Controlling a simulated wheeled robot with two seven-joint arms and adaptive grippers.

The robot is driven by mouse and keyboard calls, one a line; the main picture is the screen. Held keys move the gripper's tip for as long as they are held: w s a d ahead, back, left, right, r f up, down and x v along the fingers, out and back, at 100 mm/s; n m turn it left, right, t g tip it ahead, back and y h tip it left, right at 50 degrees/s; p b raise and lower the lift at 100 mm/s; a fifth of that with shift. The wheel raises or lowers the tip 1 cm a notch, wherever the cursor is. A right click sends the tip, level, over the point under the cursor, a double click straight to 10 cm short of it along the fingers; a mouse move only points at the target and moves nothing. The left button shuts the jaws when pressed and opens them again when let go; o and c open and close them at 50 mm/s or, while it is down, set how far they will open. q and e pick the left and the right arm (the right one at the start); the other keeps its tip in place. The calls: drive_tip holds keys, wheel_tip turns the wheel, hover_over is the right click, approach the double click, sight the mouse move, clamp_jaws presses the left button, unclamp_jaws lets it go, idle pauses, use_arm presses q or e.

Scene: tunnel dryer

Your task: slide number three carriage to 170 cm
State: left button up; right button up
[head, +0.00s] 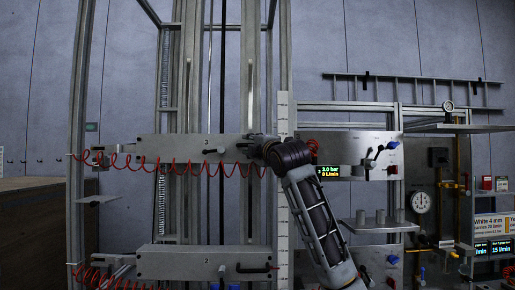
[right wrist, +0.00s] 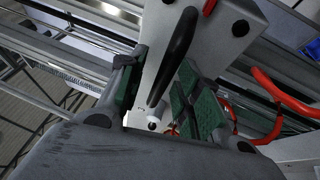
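The number three carriage (head: 180,151) is a grey horizontal plate in the head view, with what reads as a 3 on its face. It spans the vertical rails above a similar lower carriage (head: 185,262). My right arm reaches up to its right end and largely hides the handle there. In the right wrist view, the black bar handle (right wrist: 174,60) stands off the grey plate. My right gripper (right wrist: 160,82) has its green-padded fingers spread on either side of the handle, with gaps showing. A pale vertical scale (head: 283,112) stands beside the carriage's right end; its figures are too small to read. My left gripper is not in view.
Right of the scale are a panel with a green display (head: 328,171), levers and blue knobs, a shelf (head: 375,225) with small cylinders, and a round gauge (head: 421,202). A wooden box (head: 40,225) stands at left.

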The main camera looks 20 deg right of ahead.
drive_tip(key=v, duration=1.2)
idle(0.4)
drive_tip(key=shift+f, duration=0.1)
idle(0.4)
